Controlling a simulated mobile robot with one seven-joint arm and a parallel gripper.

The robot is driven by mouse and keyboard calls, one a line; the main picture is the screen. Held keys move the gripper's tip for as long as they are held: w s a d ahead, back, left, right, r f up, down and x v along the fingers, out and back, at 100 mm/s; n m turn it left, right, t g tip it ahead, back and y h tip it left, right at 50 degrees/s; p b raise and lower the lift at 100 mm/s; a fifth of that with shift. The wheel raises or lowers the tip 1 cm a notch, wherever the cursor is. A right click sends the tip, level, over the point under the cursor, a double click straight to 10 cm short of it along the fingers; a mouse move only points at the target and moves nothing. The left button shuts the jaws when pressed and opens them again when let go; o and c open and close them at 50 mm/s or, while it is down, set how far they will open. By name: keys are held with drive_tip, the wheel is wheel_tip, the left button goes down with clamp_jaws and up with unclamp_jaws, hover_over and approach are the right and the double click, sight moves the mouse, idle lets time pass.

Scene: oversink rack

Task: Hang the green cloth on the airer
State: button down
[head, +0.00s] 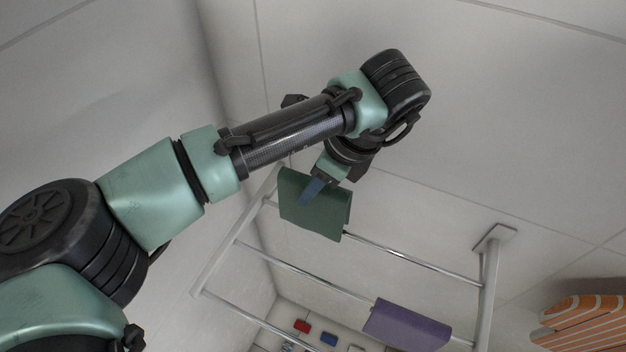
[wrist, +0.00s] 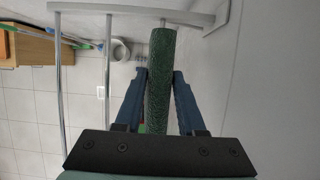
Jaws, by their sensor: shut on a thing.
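The green cloth (head: 319,213) is folded over and lines up with the end rail of the airer (head: 488,290), the one nearest the top of the picture. The rail shows on both sides of the cloth. I cannot tell whether the cloth rests on it. My gripper (head: 311,191) is shut on the cloth, with one blue finger showing against its face. In the wrist view the cloth (wrist: 160,60) stands edge-on between the two fingers (wrist: 159,85). A rail end shows just beyond it, in line with it. The other finger is hidden in the head view.
A purple cloth (head: 406,326) hangs on another airer rail at lower right. An orange striped thing (head: 583,322) is at the right edge. Small red (head: 302,326) and blue (head: 328,338) things show below. A wall stands close by (wrist: 270,80).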

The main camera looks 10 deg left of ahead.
sight(342, 191)
wheel_tip(342, 191, down, 6)
drive_tip(key=b, duration=0.5)
drive_tip(key=shift+f, duration=0.2)
drive_tip(key=shift+f+b, duration=0.85)
drive_tip(key=shift+f, duration=1.05)
drive_tip(key=shift+c, duration=2.1)
unclamp_jaws()
drive_tip(key=b+v, duration=0.1)
drive_tip(key=v, duration=1.2)
